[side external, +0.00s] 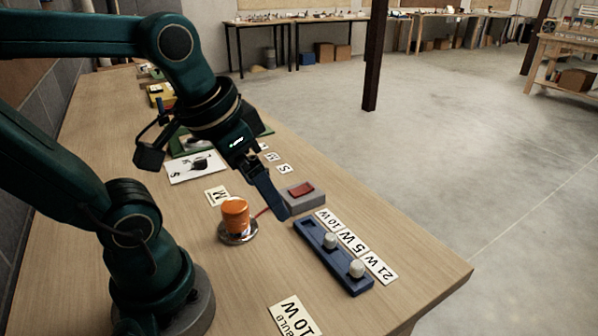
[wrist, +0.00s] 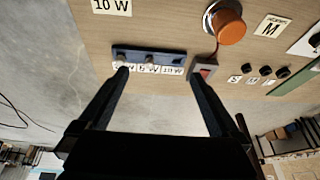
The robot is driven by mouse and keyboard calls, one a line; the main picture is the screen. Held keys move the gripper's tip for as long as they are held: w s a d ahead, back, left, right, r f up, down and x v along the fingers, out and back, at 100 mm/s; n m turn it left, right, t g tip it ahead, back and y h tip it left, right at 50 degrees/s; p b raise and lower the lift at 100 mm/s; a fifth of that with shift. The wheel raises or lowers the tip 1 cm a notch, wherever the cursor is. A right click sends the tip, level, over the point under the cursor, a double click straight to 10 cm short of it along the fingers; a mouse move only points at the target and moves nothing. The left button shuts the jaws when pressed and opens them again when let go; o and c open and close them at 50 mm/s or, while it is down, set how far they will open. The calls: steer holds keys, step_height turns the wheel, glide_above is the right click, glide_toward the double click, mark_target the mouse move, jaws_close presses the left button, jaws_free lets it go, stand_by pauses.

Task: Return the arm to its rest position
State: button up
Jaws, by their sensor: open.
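My green arm reaches over the wooden table from the left in the side external view. My gripper (side external: 283,212) points down above the table, close to the grey box with a red switch (side external: 303,194); parts of that box are behind it. In the wrist view my gripper (wrist: 160,75) has its two fingers wide apart with nothing between them. The blue holder (side external: 312,241) carries two whitish bulbs (side external: 330,240) (side external: 357,268), and one slot at its far end looks empty. An orange lamp (side external: 235,214) stands upright on a round metal base, left of my gripper.
Cards marked 10 W, 5 W and 21 W (side external: 354,243) lie beside the holder. An M card (side external: 217,196) and a BULB 10 W card (side external: 292,316) lie flat. A picture sheet (side external: 196,167) and dark green items are farther back. The table's right front corner is bare.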

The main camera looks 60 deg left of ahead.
steer(key=shift+s+d+f+t+h, duration=0.2)
steer(key=shift+s+d+t, duration=0.05)
steer(key=shift+d, duration=0.4)
steer(key=shift+s+d+f+t+h, duration=0.2)
steer(key=shift+s+d+t, duration=0.05)
steer(key=shift+d, duration=0.4)
